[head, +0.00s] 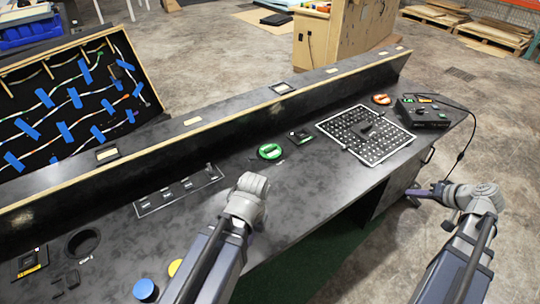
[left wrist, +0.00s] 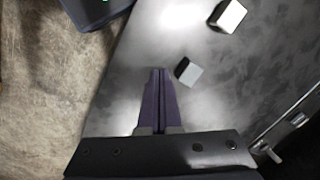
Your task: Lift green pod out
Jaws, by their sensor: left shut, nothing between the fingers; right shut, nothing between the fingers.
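A round green piece (head: 270,151) lies on the dark console top (head: 320,185), near the middle in the head view; it is the clearest green thing there, but I cannot tell for sure that it is the pod. My left gripper (left wrist: 159,72) is shut and empty over the console top in the left wrist view. My right gripper (head: 414,192) is shut and empty, off the console's right front edge and apart from the green piece.
A perforated plate (head: 365,134) and a black box with a cable (head: 423,113) stand to the right. A slotted strip (head: 180,190), a blue knob (head: 145,290) and a yellow knob (head: 175,267) are to the left. A long raised ledge (head: 235,118) runs behind.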

